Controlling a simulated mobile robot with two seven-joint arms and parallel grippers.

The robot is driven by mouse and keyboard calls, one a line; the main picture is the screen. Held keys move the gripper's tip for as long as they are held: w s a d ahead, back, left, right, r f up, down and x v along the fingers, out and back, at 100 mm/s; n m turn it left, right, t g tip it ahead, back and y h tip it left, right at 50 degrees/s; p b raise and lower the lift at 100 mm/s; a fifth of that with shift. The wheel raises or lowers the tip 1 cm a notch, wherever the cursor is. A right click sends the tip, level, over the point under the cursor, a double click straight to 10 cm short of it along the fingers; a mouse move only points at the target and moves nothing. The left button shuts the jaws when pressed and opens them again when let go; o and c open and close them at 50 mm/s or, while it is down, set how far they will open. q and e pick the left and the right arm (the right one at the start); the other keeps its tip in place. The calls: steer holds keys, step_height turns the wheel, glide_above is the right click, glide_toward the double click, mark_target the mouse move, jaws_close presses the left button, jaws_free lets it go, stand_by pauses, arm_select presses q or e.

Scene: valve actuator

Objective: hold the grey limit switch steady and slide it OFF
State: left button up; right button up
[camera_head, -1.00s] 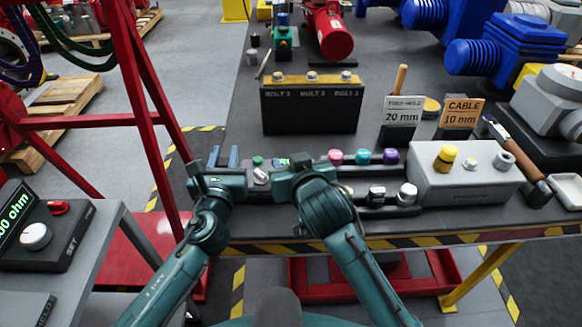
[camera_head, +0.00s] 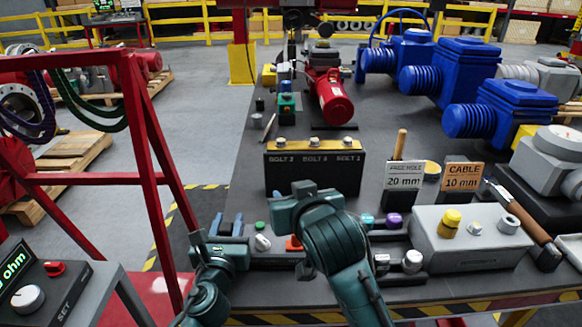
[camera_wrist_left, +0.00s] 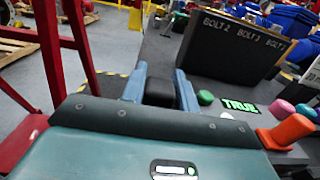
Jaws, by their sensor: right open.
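A dark grey block (camera_wrist_left: 158,92), which looks like the limit switch, stands at the bench's left front. My left gripper (camera_head: 226,220) has its two blue fingers on either side of it. They also flank it in the left wrist view (camera_wrist_left: 160,80); whether they press on it I cannot tell. My right gripper (camera_head: 291,222) is open, to the right of the left one and above the bench; its fingertips are not clear. An orange piece (camera_head: 293,243) shows just below it and also in the left wrist view (camera_wrist_left: 288,131). The switch's slider is not visible to me.
A green button (camera_head: 260,225) and a white knob (camera_head: 262,242) are right of the left gripper. A green TRUE display (camera_wrist_left: 240,106) is beside them. The black bolt box (camera_head: 315,170) stands behind. A grey box (camera_head: 470,240) with a yellow knob is at right.

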arm_select(q)
steer(key=o, duration=0.4)
steer(key=shift+r, duration=0.25)
steer(key=shift+o, duration=0.2)
